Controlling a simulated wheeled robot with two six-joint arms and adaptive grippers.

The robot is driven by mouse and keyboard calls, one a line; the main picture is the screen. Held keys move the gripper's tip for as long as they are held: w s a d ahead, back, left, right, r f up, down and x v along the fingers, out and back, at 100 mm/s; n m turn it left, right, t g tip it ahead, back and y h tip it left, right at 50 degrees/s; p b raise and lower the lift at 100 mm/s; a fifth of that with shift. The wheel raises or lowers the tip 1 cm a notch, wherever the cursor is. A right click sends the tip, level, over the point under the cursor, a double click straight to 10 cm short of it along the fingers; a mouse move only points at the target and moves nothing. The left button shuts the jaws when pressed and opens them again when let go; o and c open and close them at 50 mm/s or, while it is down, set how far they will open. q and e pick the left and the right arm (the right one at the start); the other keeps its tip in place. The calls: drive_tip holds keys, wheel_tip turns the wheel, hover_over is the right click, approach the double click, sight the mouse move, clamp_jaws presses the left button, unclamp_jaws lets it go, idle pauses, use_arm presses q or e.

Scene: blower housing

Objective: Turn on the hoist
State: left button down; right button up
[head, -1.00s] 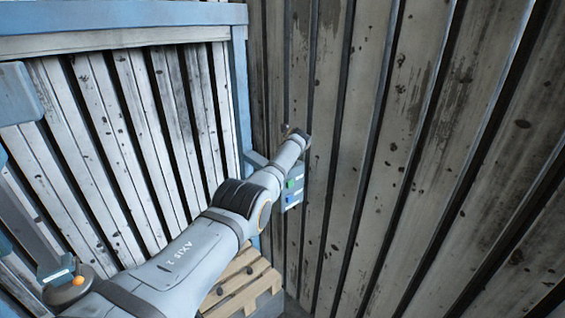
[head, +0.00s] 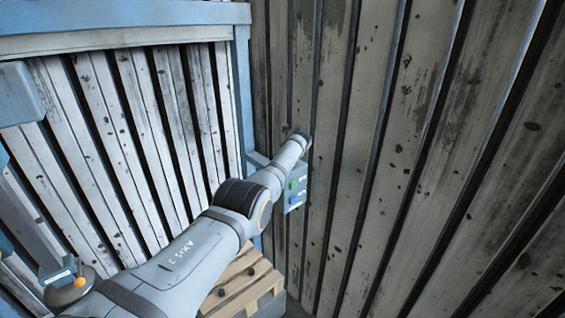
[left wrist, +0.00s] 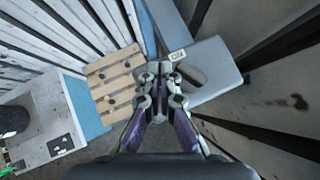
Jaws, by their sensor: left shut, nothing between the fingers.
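A grey control box (head: 294,203) with a green button (head: 293,186) and a blue button (head: 294,200) is on the wall right of the blue post. My left arm reaches to it from the lower left and covers its upper part. My left gripper is hidden behind the arm's end in the head view. In the left wrist view, my left gripper (left wrist: 161,72) is shut and empty, its tips beside a grey box-like surface (left wrist: 212,65) with a small white label (left wrist: 178,55). I cannot tell whether the tips touch it. My right gripper is in neither view.
A wooden pallet (head: 237,290) lies low beside the corner; it also shows in the left wrist view (left wrist: 108,75). The corrugated wall (head: 400,150) fills the right side. A blue post (head: 242,100) stands at the corner. A pale unit (left wrist: 45,115) is at left in the wrist view.

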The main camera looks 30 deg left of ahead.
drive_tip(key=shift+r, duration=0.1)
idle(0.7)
use_arm(q)
drive_tip(key=shift+d+r, duration=0.1)
drive_tip(key=shift+w+d+p, duration=0.15)
drive_tip(key=shift+w+p, duration=0.1)
drive_tip(key=shift+p, duration=0.35)
drive_tip(key=shift+w+d, duration=0.1)
drive_tip(key=shift+w, duration=0.2)
drive_tip(key=shift+d, duration=0.15)
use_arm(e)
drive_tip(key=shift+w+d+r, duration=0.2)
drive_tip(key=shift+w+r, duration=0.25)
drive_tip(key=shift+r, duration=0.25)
use_arm(q)
drive_tip(key=shift+p, duration=0.3)
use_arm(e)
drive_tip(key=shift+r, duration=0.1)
